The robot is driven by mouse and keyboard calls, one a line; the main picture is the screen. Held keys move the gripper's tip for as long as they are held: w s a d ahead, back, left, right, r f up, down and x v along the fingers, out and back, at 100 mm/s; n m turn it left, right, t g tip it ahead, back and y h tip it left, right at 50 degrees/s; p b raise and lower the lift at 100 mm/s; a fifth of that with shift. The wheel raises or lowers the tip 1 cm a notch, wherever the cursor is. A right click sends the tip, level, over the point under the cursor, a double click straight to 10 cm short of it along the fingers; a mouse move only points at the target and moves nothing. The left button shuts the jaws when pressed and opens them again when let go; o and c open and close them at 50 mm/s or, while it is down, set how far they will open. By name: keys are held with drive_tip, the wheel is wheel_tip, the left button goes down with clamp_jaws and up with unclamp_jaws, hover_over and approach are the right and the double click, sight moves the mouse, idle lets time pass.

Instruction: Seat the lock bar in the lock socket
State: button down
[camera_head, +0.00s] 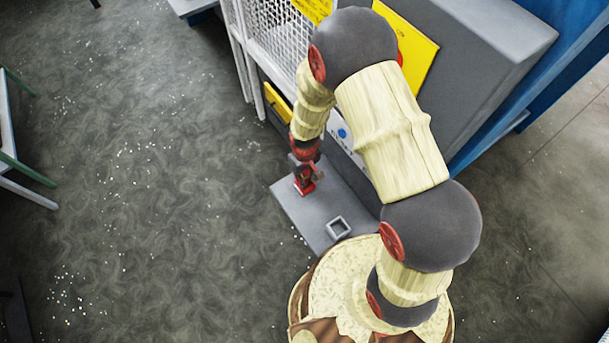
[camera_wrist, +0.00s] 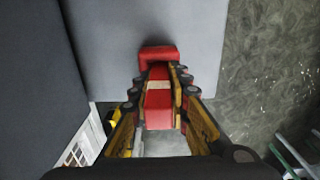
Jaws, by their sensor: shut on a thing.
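The red lock bar (camera_head: 303,187) stands at my gripper (camera_head: 306,174), over the far part of a grey shelf. In the wrist view the lock bar (camera_wrist: 158,117) sits between the yellow-and-black fingers of my gripper (camera_wrist: 160,88), which are shut on it. A wider red block (camera_wrist: 158,54) shows at its far end. I cannot tell whether the bar touches the shelf. The lock socket (camera_head: 338,228), a small square frame with an open top, is on the near part of the shelf. The bar is apart from it, and the socket does not show in the wrist view.
The grey shelf (camera_head: 310,215) juts from a grey press (camera_head: 465,55) with yellow panels and a white mesh guard (camera_head: 277,30). My arm arches over the press side. Speckled floor (camera_head: 130,170) lies open to the left, with a green-and-white frame (camera_head: 28,172) at the edge.

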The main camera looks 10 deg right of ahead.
drive_tip(key=shift+s+d+r, duration=0.1)
drive_tip(key=shift+d, duration=0.05)
drive_tip(key=shift+w+f, duration=0.2)
drive_tip(key=shift+f, duration=0.15)
drive_tip(key=shift+s+f+b, duration=0.1)
drive_tip(key=shift+f+b, duration=0.1)
drive_tip(key=shift+b, duration=0.25)
drive_tip(key=c, duration=1.7)
unclamp_jaws()
drive_tip(key=shift+r, duration=0.15)
wheel_tip(320, 180, up, 13)
drive_tip(key=p, duration=0.7)
drive_tip(key=shift+p, duration=0.4)
